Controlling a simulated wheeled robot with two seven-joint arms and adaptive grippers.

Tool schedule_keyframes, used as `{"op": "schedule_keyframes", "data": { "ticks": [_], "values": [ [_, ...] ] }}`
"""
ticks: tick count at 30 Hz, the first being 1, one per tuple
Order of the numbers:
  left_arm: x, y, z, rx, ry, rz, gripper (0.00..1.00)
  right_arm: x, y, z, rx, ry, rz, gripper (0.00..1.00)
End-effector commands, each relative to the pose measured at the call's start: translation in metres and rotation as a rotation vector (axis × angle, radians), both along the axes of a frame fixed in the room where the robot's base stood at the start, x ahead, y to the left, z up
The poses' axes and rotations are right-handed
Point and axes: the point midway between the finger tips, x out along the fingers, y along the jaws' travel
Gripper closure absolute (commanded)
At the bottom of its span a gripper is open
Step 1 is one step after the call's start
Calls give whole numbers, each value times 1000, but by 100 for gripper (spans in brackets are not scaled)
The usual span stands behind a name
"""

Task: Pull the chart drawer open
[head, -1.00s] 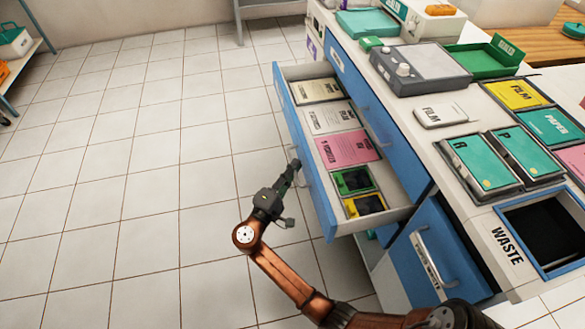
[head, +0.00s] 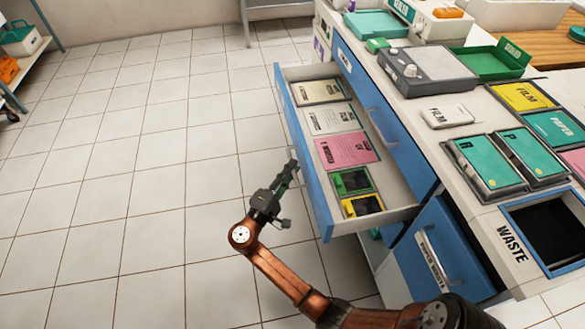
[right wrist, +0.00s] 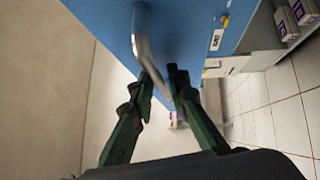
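The chart drawer (head: 311,165) is the top blue-fronted drawer of the cabinet and stands well open over the floor. It holds cream cards, a pink card and small green and yellow boxes. My right gripper (head: 290,168) is at the outer face of its front. In the right wrist view the drawer's curved metal handle (right wrist: 143,42) runs down between the two dark green fingers (right wrist: 160,84), which are closed in on it. The drawer's blue front (right wrist: 190,25) fills the top of that view. My left gripper is not in view.
Other blue drawers are shut, one beside the open drawer and one below with a handle (head: 432,262). The countertop carries a grey device (head: 428,70), a green tray (head: 488,62), teal panels and a waste opening (head: 545,232). Tiled floor (head: 130,190) at left is clear.

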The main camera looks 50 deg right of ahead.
Motion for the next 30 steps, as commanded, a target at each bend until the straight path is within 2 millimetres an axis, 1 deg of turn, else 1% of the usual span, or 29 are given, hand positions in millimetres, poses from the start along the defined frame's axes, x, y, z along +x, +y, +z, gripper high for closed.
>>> {"op": "schedule_keyframes", "data": {
  "ticks": [5, 12, 15, 18, 21, 30],
  "values": [
    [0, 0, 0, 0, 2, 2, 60, -4, 30, -5, 3, 2, 2, 85],
    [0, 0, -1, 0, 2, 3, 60, -13, 78, -12, 3, 3, 0, 85],
    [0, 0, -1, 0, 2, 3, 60, -16, 93, -14, 3, 2, -1, 85],
    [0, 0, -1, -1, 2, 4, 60, -17, 104, -15, 2, 1, 0, 85],
    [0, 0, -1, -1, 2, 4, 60, -18, 110, -16, 1, 1, -1, 85],
    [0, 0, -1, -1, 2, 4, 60, -19, 112, -16, 1, 1, -1, 85]
  ]
}}
